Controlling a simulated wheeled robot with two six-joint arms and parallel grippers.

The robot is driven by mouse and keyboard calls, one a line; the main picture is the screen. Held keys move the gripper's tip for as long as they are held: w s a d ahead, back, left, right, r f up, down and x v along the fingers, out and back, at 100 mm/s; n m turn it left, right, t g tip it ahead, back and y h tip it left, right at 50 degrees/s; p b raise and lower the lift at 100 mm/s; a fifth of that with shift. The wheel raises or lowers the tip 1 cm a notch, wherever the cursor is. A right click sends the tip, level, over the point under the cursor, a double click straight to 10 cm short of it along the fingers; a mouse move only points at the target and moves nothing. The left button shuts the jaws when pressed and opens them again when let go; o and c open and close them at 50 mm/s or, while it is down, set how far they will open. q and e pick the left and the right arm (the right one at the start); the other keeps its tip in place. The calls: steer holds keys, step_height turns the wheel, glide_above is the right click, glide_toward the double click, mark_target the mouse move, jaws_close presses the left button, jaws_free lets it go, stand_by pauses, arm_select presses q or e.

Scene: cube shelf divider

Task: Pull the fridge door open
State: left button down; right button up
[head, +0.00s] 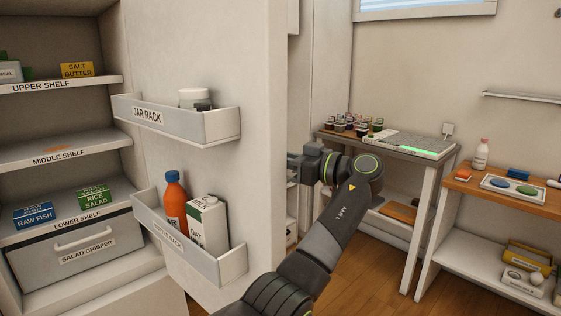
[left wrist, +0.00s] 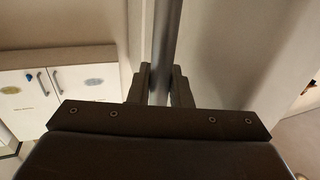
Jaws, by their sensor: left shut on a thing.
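The fridge door (head: 255,85) stands wide open in the head view, its inner face with the jar rack (head: 170,118) and the lower rack (head: 180,238) turned toward me. My left gripper (head: 297,163) is at the door's outer edge, partly hidden behind it. In the left wrist view the gripper (left wrist: 161,88) has its two fingers closed around a vertical metal bar, the door handle (left wrist: 167,35). The fridge interior at the left shows the upper shelf (head: 60,86), the middle shelf (head: 65,150) and the salad crisper (head: 80,250). My right gripper is not in view.
The lower rack holds an orange bottle (head: 175,200) and an oat carton (head: 208,226); a white jar (head: 193,97) stands in the jar rack. At the right are a side table (head: 398,150) with small jars and a wooden-topped bench (head: 520,202). Wooden floor lies between.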

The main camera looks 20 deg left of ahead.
arm_select(q)
steer(key=shift+w, duration=0.35)
steer(key=c, duration=1.4)
jaws_free()
steer(key=shift+f, duration=0.1)
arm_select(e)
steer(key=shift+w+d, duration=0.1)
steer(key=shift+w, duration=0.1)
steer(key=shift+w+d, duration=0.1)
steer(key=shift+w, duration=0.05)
